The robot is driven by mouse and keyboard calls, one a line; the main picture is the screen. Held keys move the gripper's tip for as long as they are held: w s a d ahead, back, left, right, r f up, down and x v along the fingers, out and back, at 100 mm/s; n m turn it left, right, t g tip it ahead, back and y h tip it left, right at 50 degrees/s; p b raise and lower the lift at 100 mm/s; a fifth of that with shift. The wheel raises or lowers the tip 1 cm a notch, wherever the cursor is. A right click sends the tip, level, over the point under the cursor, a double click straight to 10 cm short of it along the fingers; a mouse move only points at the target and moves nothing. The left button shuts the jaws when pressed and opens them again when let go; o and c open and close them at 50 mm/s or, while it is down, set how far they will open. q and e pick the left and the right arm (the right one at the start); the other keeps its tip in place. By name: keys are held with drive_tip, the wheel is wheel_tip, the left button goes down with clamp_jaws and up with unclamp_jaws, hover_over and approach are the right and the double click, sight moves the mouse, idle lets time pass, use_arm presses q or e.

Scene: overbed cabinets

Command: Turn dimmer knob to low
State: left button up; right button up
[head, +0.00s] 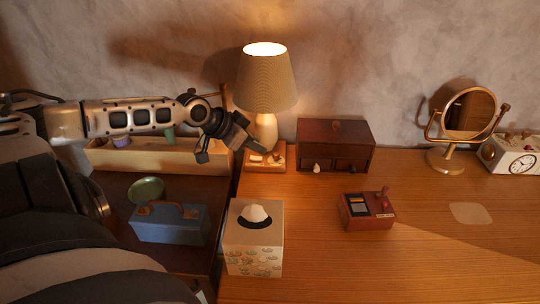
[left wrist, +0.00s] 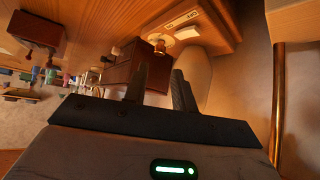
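The lit table lamp (head: 266,80) stands on a small wooden base (head: 279,168) at the back of the table. Small pale and reddish fittings sit on the base; which is the dimmer knob is too small to tell in the head view. In the left wrist view, the base (left wrist: 222,35) bears a pale label plate and small rounded fittings (left wrist: 187,33), one likely the knob. My left gripper (head: 232,153) is open and empty just left of the lamp base, apart from it. Its fingers (left wrist: 158,84) point toward the base in the wrist view. My right gripper is not in view.
A dark wooden box (head: 335,133) stands right of the lamp. A blue case (head: 170,224) and long tray (head: 165,157) lie left.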

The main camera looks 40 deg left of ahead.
sight(276, 154)
use_arm(q)
drive_tip(key=shift+b+x, duration=0.4)
drive_tip(key=shift+x, duration=2.85)
drive_tip(key=shift+d, duration=0.1)
drive_tip(key=shift+r, duration=0.1)
clamp_jaws()
